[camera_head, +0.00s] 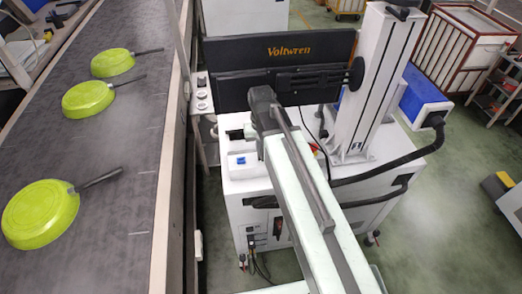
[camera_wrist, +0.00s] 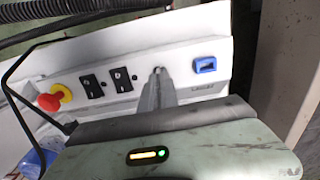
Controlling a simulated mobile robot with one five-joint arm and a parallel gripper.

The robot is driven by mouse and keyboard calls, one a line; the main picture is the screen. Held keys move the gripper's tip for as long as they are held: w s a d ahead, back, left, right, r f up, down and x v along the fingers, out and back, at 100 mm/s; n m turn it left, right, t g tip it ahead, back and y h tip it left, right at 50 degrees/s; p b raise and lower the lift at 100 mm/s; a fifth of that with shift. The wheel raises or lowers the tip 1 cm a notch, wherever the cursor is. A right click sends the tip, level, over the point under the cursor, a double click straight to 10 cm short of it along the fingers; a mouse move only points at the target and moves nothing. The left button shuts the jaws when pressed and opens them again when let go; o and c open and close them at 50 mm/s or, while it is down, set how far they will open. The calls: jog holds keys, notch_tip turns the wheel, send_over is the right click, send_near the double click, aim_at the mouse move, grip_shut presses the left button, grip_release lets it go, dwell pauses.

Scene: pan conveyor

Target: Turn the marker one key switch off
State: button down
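The white marking machine (camera_head: 258,195) with the dark "Voltwren" panel (camera_head: 285,50) stands in the middle of the head view. Its control panel (camera_wrist: 125,62) fills the upper part of the wrist view, with two black switches (camera_wrist: 104,83) and a blue socket (camera_wrist: 204,65). My gripper (camera_wrist: 158,72) reaches the panel between the black switches and the blue socket. Its grey fingers look close together, with a small dark spot at their tips. I cannot make out a key there; the fingers may cover it. In the head view my arm hides the fingertips.
A red emergency stop (camera_wrist: 49,102) on a yellow base sits on the panel's left in the wrist view. A conveyor (camera_head: 128,130) with green pans (camera_head: 40,213) runs along the left. A white column (camera_head: 375,85) and black hoses (camera_head: 385,170) stand right of my arm.

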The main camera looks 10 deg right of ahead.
jog(key=c, duration=1.6)
grip_release()
notch_tip(320, 180, up, 8)
jog(key=p, duration=0.8)
jog(key=shift+f, duration=0.1)
jog(key=s+d, duration=0.4)
jog(key=s, duration=0.1)
jog(key=shift+s+d, duration=0.25)
jog(key=shift+d, duration=0.05)
